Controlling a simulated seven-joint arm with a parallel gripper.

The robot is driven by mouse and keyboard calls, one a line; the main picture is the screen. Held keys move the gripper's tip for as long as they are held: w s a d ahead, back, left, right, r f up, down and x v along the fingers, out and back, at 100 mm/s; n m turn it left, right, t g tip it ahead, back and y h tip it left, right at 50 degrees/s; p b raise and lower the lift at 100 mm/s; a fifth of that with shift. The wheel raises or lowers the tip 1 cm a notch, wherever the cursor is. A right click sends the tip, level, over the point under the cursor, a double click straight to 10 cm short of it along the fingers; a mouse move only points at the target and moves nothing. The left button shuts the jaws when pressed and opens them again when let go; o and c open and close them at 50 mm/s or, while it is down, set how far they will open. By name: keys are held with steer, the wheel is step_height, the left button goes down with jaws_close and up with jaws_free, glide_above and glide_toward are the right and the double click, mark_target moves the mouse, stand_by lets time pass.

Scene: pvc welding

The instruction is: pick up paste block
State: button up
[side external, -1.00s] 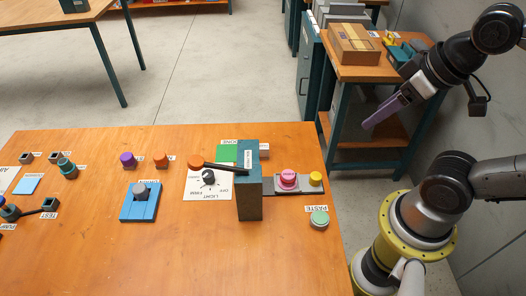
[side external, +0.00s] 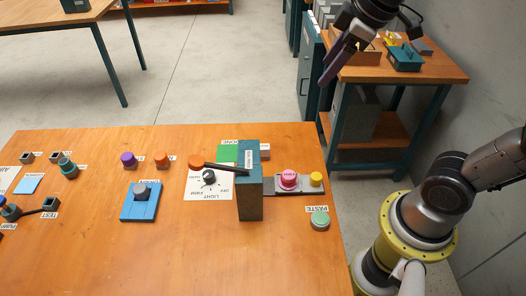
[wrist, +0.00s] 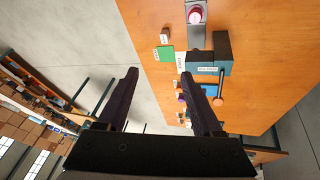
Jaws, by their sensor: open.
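The paste block (side external: 319,219) is a light green round-topped piece beside an upside-down PASTE label, at the right front edge of the orange work table in the side view. I cannot make it out in the wrist view. My gripper (side external: 324,84) is in the air behind and above the table's far right corner, well away from the paste block. Its dark fingers are apart and empty in the wrist view (wrist: 160,75).
A tall dark teal block (side external: 249,190) stands left of the paste block. A pink knob (side external: 289,178) and a yellow knob (side external: 316,179) sit behind it. A blue base with a grey knob (side external: 140,200) is further left. The table's front middle is clear.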

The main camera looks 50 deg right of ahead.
steer(key=w+f+n+g, duration=0.1)
steer(key=w+f+n, duration=0.15)
steer(key=w, duration=0.45)
steer(key=g, duration=0.3)
glide_above(263, 146)
step_height(263, 146, down, 14)
steer(key=shift+n+g, duration=0.35)
steer(key=shift+g, duration=0.15)
steer(key=f, duration=0.9)
steer(key=shift+s+a+f, duration=0.2)
steer(key=shift+a+f, duration=0.05)
steer(key=shift+f, duration=0.1)
steer(key=shift+w+d+f, duration=0.1)
steer(key=shift+d+f, duration=0.05)
steer(key=shift+f, duration=1.3)
steer(key=shift+w+d+f, duration=0.1)
steer(key=shift+f, duration=1.3)
jaws_close()
